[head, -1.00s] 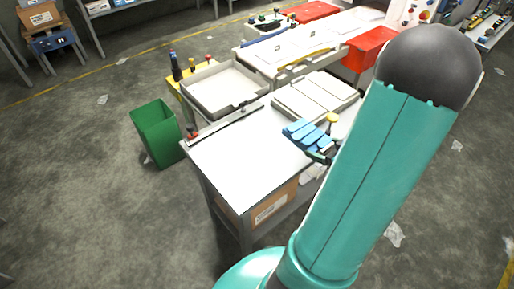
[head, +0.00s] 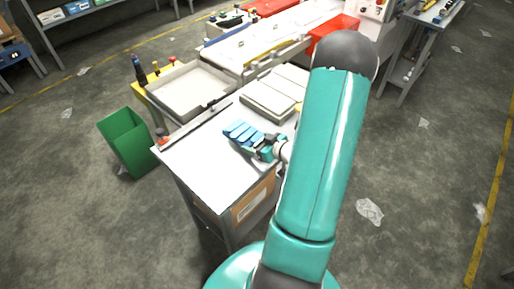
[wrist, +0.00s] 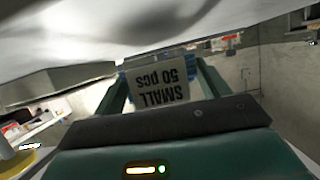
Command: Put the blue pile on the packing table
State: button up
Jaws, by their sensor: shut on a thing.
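The blue pile (head: 240,132) is a fan of flat blue pieces over the white-topped table (head: 195,165) in the head view. My gripper (head: 266,149) is shut on the pile's right end. In the wrist view my gripper (wrist: 162,78) has its two green fingers on either side of a pale tag reading "SMALL 50 pcs" (wrist: 162,90). Bits of the blue pile (wrist: 122,80) show behind the tag. I cannot tell whether the pile touches the tabletop. Which table is the packing table is not marked.
Pale trays (head: 270,97) lie at the table's back, and a grey open tray (head: 190,88) stands behind left. A green bin (head: 128,143) is left of the table. The tabletop's front left is clear. A red bin (head: 331,36) stands farther back.

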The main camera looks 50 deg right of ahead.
jog(key=shift+f, duration=1.4)
jog(key=shift+f, duration=0.15)
jog(key=o, duration=1.1)
jog(key=shift+c, duration=0.2)
